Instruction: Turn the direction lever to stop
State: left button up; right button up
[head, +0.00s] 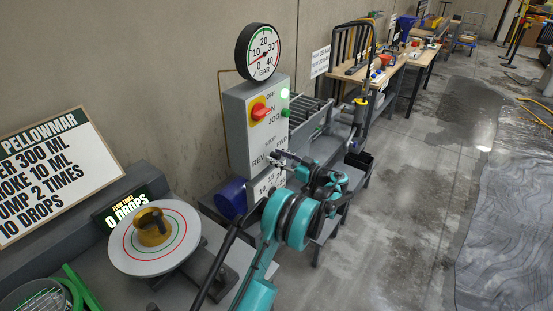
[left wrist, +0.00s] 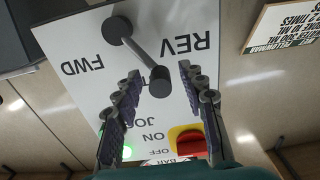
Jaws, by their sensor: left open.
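The direction lever (left wrist: 140,58) is a grey rod between a black round hub and a black knob, on a pale panel (left wrist: 75,45). The wrist view shows the panel upside down, with FWD left of the lever and REV right. The knob sits between the spread fingers of my left gripper (left wrist: 158,100), with gaps on both sides; I see no contact. In the head view STOP is printed on the control box (head: 237,130) above and between REV and FWD. My left gripper (head: 282,160) is in front of the box's lower part and covers the lever there.
A red and yellow OFF/ON/JOG switch (head: 259,111) sits above the lever labels; it is close to my fingers in the wrist view (left wrist: 187,142). A gauge (head: 258,53) tops the box. A blue cylinder (head: 231,198) and round dial plate (head: 154,238) stand left.

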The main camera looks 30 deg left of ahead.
pick_arm(q)
jog(key=shift+a, duration=0.35)
grip_shut()
jog(key=shift+w+d+r+m, duration=0.1)
jog(key=shift+w+r+m, duration=0.1)
jog(key=shift+w+m, duration=0.7)
jog(key=shift+w+d+r+m, duration=0.15)
jog(key=shift+w+m, duration=0.25)
jog(key=shift+m, duration=0.95)
jog(key=shift+w+a+r+m, duration=0.1)
jog(key=shift+w+r+m, duration=0.15)
jog(key=shift+w+m, duration=0.65)
jog(key=shift+s+m, duration=0.25)
jog(key=shift+m, duration=0.1)
